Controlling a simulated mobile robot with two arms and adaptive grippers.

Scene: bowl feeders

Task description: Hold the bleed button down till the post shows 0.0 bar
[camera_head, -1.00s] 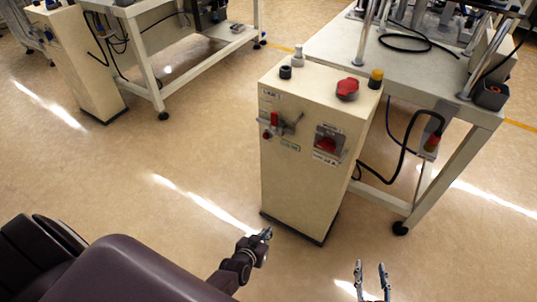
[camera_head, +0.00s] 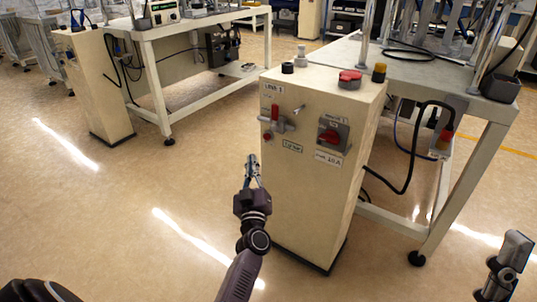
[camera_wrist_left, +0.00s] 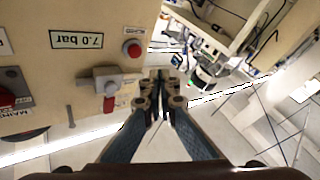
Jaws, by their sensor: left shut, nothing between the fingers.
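The post (camera_head: 305,190) is a cream cabinet standing on the floor. The bleed button is probably the small round red one (camera_head: 267,136) on its front, left of the pressure label (camera_head: 292,146). In the left wrist view, turned upside down, the label (camera_wrist_left: 76,40) reads 7.0 bar and the red button (camera_wrist_left: 132,49) stands out, uncovered. My left gripper (camera_head: 253,165) is shut and empty, just left of the post and lower than the button, apart from it. Its fingertips also show in the left wrist view (camera_wrist_left: 160,80). My right gripper (camera_head: 508,260) is at lower right, its jaw opening unclear.
A red-handled valve (camera_head: 275,113) sits just above the button. A red rotary switch (camera_head: 331,136) is to its right. A red mushroom knob (camera_head: 350,78) stands on the post's top. A workbench (camera_head: 440,78) stands behind right. The floor left of the post is clear.

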